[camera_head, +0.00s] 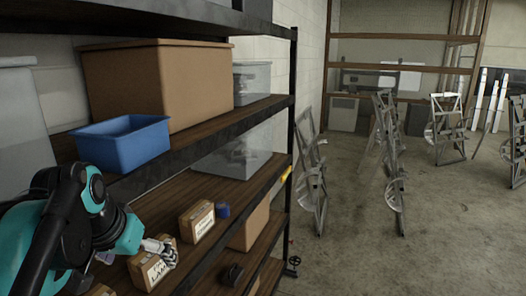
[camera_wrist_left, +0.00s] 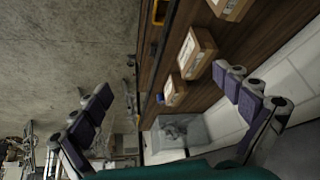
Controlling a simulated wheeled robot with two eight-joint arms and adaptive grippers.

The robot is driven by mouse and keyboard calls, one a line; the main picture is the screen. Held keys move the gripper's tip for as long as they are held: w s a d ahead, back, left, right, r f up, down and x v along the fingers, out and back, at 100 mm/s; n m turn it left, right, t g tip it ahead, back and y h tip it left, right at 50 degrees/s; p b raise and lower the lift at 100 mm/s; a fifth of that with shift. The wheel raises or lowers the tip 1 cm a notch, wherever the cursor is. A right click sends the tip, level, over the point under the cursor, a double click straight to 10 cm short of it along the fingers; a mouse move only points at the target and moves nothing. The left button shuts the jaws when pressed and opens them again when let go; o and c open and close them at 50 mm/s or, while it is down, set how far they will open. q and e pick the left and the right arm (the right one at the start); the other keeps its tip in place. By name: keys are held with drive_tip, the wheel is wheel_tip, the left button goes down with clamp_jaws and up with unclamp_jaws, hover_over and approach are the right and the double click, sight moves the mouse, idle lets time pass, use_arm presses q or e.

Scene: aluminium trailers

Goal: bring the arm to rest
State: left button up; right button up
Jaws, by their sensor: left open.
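My left arm comes in from the left in the head view, in front of the shelving. Its left gripper (camera_head: 162,250) shows at the middle shelf, overlapping a small labelled cardboard box (camera_head: 150,268) in the picture. In the left wrist view the two padded fingers of the left gripper (camera_wrist_left: 165,98) are spread wide apart with nothing held between them. Small boxes on the shelf show beyond the gap. I cannot tell from the head view how far the fingers are from the box. My right gripper is in neither view.
The shelving (camera_head: 232,122) holds a blue bin (camera_head: 123,143), a large cardboard box (camera_head: 160,85), a clear bin (camera_head: 243,158), another labelled box (camera_head: 197,221) and a blue cylinder (camera_head: 223,211). Folded metal frames (camera_head: 390,150) stand on the floor to the right. Open floor lies right of the shelving.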

use_arm(q)
drive_tip(key=s+d+f+b, duration=0.2)
drive_tip(key=f+b, duration=0.3)
drive_tip(key=f, duration=0.9)
drive_tip(key=s+d+f+t+b, duration=0.1)
drive_tip(key=s+d+f+b, duration=0.1)
drive_tip(key=f, duration=1.3)
drive_tip(key=s+d+f+b, duration=0.2)
drive_tip(key=f+b, duration=0.5)
drive_tip(key=f, duration=0.7)
drive_tip(key=shift+s+f+t+b, duration=0.2)
drive_tip(key=shift+s+t+b, duration=0.15)
drive_tip(key=shift+s, duration=0.3)
drive_tip(key=shift+d, duration=0.1)
